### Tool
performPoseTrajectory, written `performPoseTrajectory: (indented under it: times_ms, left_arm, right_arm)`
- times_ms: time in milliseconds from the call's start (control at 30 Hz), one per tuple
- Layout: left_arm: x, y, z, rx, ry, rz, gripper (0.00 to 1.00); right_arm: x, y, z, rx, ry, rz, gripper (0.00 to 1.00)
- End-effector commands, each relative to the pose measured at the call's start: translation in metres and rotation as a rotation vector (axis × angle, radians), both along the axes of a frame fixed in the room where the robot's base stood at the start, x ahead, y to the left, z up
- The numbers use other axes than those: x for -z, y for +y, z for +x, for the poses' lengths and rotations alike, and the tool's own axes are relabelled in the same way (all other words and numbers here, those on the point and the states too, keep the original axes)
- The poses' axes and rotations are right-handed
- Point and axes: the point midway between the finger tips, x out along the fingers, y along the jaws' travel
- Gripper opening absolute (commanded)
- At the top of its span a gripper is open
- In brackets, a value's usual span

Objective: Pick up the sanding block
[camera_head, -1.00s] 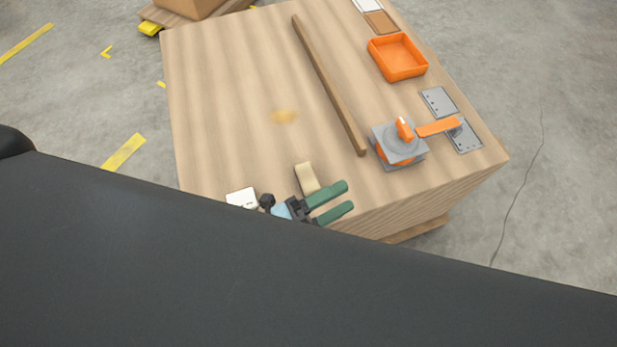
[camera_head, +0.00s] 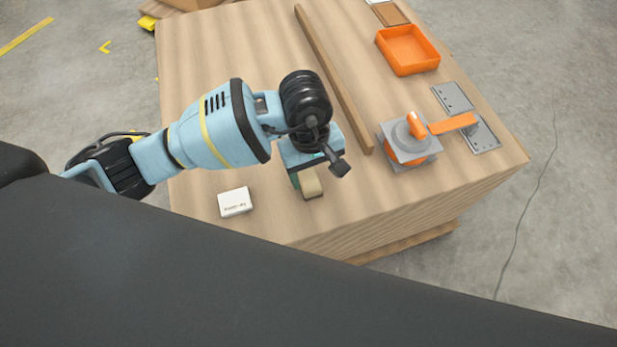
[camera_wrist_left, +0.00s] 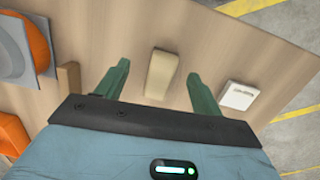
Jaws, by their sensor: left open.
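The sanding block, a tan wedge-like block (camera_head: 311,184), lies on the wooden worktable (camera_head: 225,55) near its front edge. My left gripper (camera_head: 308,172) is over the block, pointing down, and hides part of it in the head view. In the left wrist view the block (camera_wrist_left: 161,72) shows between the two green fingers of the open gripper (camera_wrist_left: 157,76), with a gap on each side. The fingers do not appear to touch it. My right gripper is not in view.
A white labelled box (camera_head: 235,202) lies left of the block. A wooden strip (camera_head: 335,85) runs along the table behind. To the right are a grey and orange device (camera_head: 408,145), an orange tray (camera_head: 407,50) and grey metal plates (camera_head: 453,97).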

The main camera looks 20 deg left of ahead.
Motion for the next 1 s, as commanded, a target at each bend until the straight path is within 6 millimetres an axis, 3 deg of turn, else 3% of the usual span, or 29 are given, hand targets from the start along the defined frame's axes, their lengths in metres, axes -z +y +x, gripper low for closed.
performPoseTrajectory:
  times_ms: [133, 367, 600, 833, 1000]
  left_arm:
    - [-0.006, 0.020, 0.019, 0.038, -0.062, 0.104, 0.67]
    - [-0.006, 0.023, 0.021, 0.042, -0.070, 0.120, 0.67]
    - [0.016, 0.022, 0.021, 0.040, -0.068, 0.118, 0.67]
    - [0.024, 0.021, 0.020, 0.040, -0.067, 0.116, 0.67]
    - [0.048, 0.020, 0.020, 0.040, -0.065, 0.116, 0.67]
  right_arm:
    - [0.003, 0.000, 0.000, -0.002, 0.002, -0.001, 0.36]
    - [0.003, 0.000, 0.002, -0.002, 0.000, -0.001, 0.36]
    - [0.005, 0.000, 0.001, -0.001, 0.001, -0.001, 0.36]
    - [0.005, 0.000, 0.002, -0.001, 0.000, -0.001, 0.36]
    - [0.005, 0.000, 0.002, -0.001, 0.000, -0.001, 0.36]
